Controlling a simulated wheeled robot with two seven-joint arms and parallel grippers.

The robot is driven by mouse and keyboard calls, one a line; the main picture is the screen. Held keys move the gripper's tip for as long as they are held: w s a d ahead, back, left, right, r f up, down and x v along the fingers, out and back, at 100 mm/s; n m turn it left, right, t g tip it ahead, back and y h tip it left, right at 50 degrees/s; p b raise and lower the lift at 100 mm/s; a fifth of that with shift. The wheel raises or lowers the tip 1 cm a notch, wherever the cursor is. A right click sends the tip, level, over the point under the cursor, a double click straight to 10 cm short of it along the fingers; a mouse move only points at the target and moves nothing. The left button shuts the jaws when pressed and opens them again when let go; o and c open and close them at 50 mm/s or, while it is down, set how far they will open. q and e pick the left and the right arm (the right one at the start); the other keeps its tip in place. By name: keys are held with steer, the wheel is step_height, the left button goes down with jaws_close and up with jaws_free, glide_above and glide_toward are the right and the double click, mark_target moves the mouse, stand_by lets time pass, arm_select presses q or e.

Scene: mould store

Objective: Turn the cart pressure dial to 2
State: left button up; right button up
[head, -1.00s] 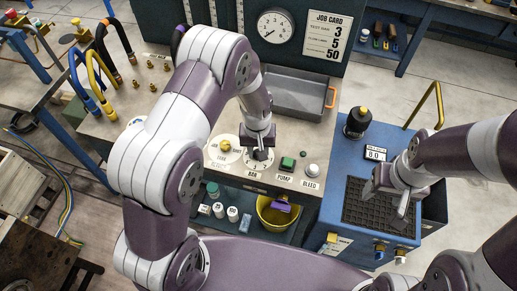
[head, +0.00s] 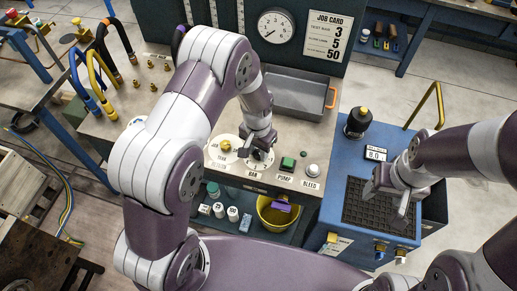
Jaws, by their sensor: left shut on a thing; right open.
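The cart pressure dial (head: 251,163) is a white disc labelled BAR on the front of the cart's worktop, left of the green PUMP button. My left gripper (head: 261,153) points down over it, shut on the dial's dark knob. The gripper and knob hide much of the scale, so I cannot read the setting. My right gripper (head: 387,201) is open and empty above the dark grid on the blue unit at the right.
A dial with a yellow knob (head: 225,146) lies just left of my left gripper. The green PUMP button (head: 287,163) and pale BLEED button (head: 312,170) stand close to the right. A grey tray (head: 296,96) and round gauge (head: 275,26) are behind.

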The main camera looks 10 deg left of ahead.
mark_target(258, 152)
arm_select(q)
steer(key=shift+w+r, duration=0.1)
steer(key=o, duration=1)
steer(key=shift+o, duration=0.2)
step_height(258, 152, up, 13)
steer(key=b, duration=0.1)
steer(key=shift+a+f, duration=0.15)
steer(key=shift+f, duration=0.05)
